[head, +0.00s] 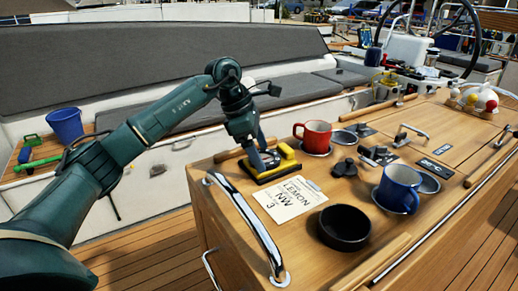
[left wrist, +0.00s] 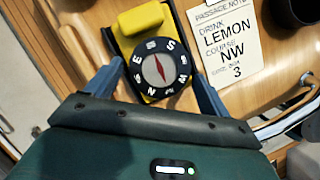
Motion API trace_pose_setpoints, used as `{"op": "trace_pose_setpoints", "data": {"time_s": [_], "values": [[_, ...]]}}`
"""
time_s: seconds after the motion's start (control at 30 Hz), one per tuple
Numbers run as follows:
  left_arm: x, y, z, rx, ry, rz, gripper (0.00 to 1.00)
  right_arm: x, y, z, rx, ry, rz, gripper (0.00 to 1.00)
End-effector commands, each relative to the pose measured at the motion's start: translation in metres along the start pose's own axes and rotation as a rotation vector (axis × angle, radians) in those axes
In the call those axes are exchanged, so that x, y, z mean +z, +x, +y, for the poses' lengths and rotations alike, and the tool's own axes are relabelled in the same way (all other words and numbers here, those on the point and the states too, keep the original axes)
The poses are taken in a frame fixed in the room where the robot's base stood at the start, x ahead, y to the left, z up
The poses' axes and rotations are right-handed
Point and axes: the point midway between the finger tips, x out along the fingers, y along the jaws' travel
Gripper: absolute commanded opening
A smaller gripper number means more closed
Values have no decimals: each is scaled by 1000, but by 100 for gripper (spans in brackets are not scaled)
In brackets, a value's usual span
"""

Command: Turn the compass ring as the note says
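The compass (left wrist: 160,68) has a black lettered ring on a yellow and black base. In the left wrist view E is at the ring's left, S at the upper right and N at the lower left; a red needle lies in the middle. In the head view the compass (head: 276,168) lies on the wooden table. My left gripper (left wrist: 152,76) is open, with one blue finger on each side of the ring; contact cannot be told. It points down over the compass in the head view (head: 262,152). The note (left wrist: 228,45) reads LEMON, course NW, and 3; it also lies in the head view (head: 288,198).
A red mug (head: 313,136), a blue mug (head: 398,188) and a black round bowl (head: 345,227) stand on the table (head: 240,222). A steel rail (head: 245,222) runs along its left edge. Small black fittings lie between the mugs.

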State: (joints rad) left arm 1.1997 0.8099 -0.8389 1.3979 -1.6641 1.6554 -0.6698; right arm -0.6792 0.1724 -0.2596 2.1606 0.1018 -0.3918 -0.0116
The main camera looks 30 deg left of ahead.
Motion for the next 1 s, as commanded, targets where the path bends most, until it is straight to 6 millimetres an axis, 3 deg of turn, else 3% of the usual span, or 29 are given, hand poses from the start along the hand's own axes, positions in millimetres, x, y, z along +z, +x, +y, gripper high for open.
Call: {"op": "trace_pose_setpoints", "data": {"time_s": [0.1,0.33,0.47,0.8,1.0], "values": [[0,0,0,0,0,0,90,0,0,0,0,0,-1,36],[0,-1,0,0,-1,0,90,0,0,0,0,0,-1,36],[0,-12,1,2,-1,0,90,1,0,0,0,1,-1,36],[0,-84,0,4,-2,-2,90,1,0,1,0,2,-1,36],[0,-118,0,2,-2,-1,90,-1,-1,1,2,0,-1,36]]}}
